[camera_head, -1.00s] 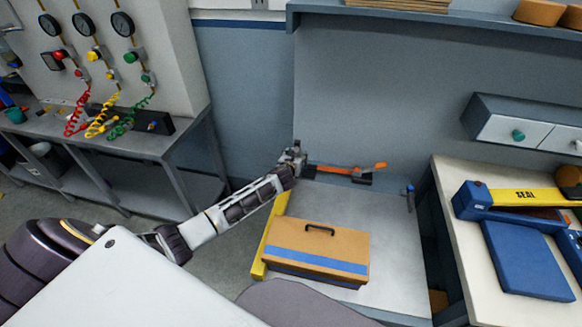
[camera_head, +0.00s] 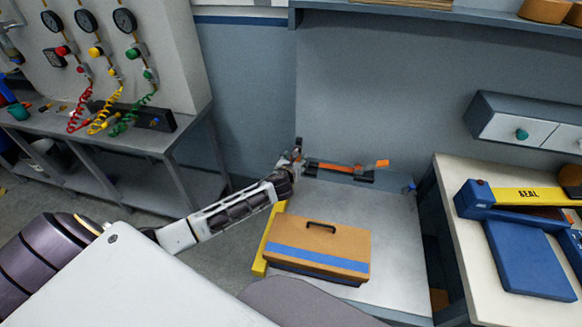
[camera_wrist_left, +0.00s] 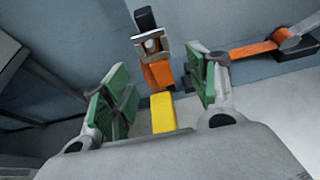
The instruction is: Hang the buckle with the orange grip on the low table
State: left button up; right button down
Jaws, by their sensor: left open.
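An orange strap (camera_head: 335,167) with black fittings lies along the back of the grey low table (camera_head: 395,240), and an orange grip (camera_head: 382,164) stands up at its right end. An upright black and orange piece (camera_head: 298,143) is at the left end, by the table's back left corner. In the left wrist view this piece (camera_wrist_left: 155,62) stands ahead of the gap between the fingers, and the strap (camera_wrist_left: 252,52) runs off right. My left gripper (camera_head: 291,160), also in the wrist view (camera_wrist_left: 160,95), is open with green pads; I see no contact. My right gripper is not in view.
An orange-brown case (camera_head: 317,238) with a blue band sits on the low table. A yellow bar (camera_head: 268,240) runs along its left edge. A blue and yellow sealing device (camera_head: 525,250) stands on the right bench. A gauge panel (camera_head: 165,50) is at left.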

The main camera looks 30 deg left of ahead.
pick_arm(q)
jog(key=v, duration=0.6)
jog(key=shift+s, duration=0.2)
jog(key=shift+r, duration=0.1)
dwell(0.5)
jog(key=shift+s+d, duration=0.1)
